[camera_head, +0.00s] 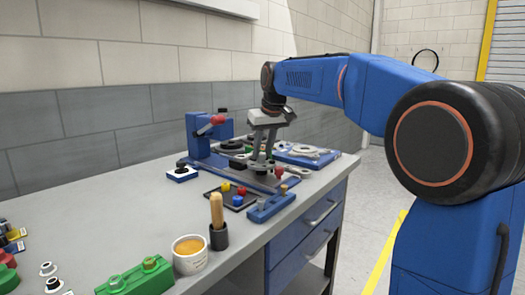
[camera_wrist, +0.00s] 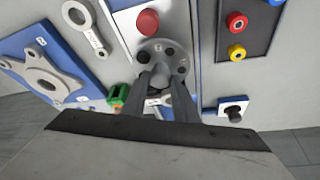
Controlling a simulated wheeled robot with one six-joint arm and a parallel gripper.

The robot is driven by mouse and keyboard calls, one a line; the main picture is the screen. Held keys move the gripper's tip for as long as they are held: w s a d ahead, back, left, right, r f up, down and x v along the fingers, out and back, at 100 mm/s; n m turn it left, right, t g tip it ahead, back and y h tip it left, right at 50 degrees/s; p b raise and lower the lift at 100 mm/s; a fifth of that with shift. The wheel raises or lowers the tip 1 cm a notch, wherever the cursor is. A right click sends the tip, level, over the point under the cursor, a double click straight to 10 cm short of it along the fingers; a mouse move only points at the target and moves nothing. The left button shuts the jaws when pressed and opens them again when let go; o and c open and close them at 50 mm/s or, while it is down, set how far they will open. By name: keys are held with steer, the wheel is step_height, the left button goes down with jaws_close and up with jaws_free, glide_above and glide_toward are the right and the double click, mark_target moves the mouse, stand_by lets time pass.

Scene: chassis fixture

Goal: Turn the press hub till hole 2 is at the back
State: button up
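The press hub (camera_wrist: 167,52) is a grey round disc with several dark holes around its face, seen in the wrist view. Small markings show on it, but I cannot read clearly which hole is number 2. A raised centre boss (camera_wrist: 160,80) stands on the hub. My gripper (camera_wrist: 161,84) has its two fingers on either side of the boss; I cannot tell whether they touch it. In the head view my gripper (camera_head: 262,156) points down over the blue press fixture (camera_head: 199,142), and its fingers partly hide the hub.
A red button (camera_wrist: 148,22) sits close beside the hub. A dark tray (camera_wrist: 259,38) holds red and yellow parts. A blue plate with a grey flange (camera_wrist: 42,76) and a grey wrench-like part (camera_wrist: 88,28) lie nearby. A cup (camera_head: 189,255) stands on the bench front.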

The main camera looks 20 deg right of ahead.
steer(key=shift+c, duration=1.4)
steer(key=m, duration=0.2)
steer(key=m+h, duration=0.1)
steer(key=m, duration=0.1)
steer(key=m+h, duration=0.1)
steer(key=m, duration=0.1)
steer(key=shift+a, duration=0.25)
steer(key=m+h, duration=0.1)
steer(key=m, duration=0.3)
steer(key=shift+w+a+g+h, duration=0.1)
steer(key=shift+g+h, duration=0.2)
steer(key=shift+h, duration=0.1)
steer(key=shift+m+g+h, duration=0.5)
steer(key=shift+m, duration=1.5)
